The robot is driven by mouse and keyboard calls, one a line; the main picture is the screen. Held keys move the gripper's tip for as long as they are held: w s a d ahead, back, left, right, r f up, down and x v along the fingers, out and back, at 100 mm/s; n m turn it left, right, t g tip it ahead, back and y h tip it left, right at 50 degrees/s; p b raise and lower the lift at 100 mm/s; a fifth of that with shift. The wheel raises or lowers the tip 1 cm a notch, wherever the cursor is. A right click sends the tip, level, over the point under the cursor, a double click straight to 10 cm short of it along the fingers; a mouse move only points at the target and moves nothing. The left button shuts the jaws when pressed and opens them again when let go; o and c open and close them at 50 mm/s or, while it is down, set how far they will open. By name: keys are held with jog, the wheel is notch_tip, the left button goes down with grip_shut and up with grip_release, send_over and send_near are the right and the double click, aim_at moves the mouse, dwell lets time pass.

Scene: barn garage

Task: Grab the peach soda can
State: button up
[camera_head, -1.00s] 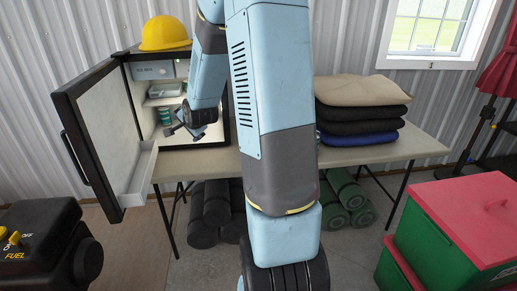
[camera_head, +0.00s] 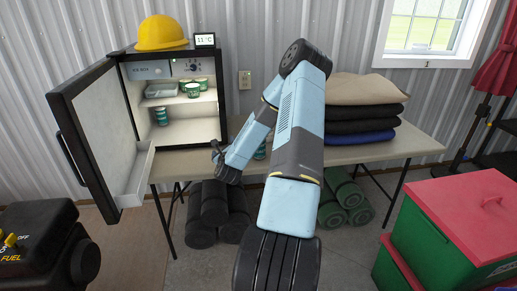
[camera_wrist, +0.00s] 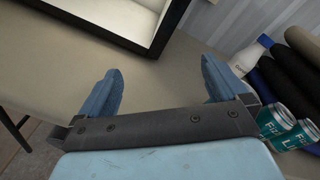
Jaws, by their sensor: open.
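My gripper (camera_wrist: 158,85) is open and empty, with two blue fingers apart over the tan table top in the wrist view. In the head view my gripper (camera_head: 216,150) is just right of the fridge's lower front corner. Two teal cans (camera_wrist: 272,122) with partly hidden white lettering stand right of the gripper, outside its fingers. In the head view a teal can (camera_head: 260,151) shows partly behind my arm on the table. Another teal can (camera_head: 161,116) stands inside the open fridge (camera_head: 190,133). I cannot read a peach label on any can.
The fridge door (camera_head: 100,135) hangs open to the left. Tubs (camera_head: 193,90) sit on its upper shelf. A white bottle (camera_wrist: 248,55) stands near the cans. Folded cloths (camera_head: 360,115) lie at the table's right. The table (camera_wrist: 190,55) is clear between the gripper fingers.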

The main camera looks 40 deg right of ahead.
aim_at(260, 154)
jog(key=s+d+f+m+g+h, duration=0.4)
jog(key=s+d+f+m+h, duration=0.35)
jog(key=m, duration=0.45)
jog(key=shift+m+g+y, duration=0.25)
jog(key=shift+m+g, duration=0.05)
jog(key=shift+m, duration=0.1)
jog(key=x, duration=0.8)
jog(key=shift+s+d+r, duration=0.3)
jog(key=shift+d, duration=0.1)
jog(key=shift+x, duration=2.75)
jog(key=shift+s+d, duration=0.15)
jog(key=shift+s, duration=0.05)
jog(key=c, duration=1.2)
jog(key=shift+c, duration=0.4)
jog(key=shift+r, duration=0.15)
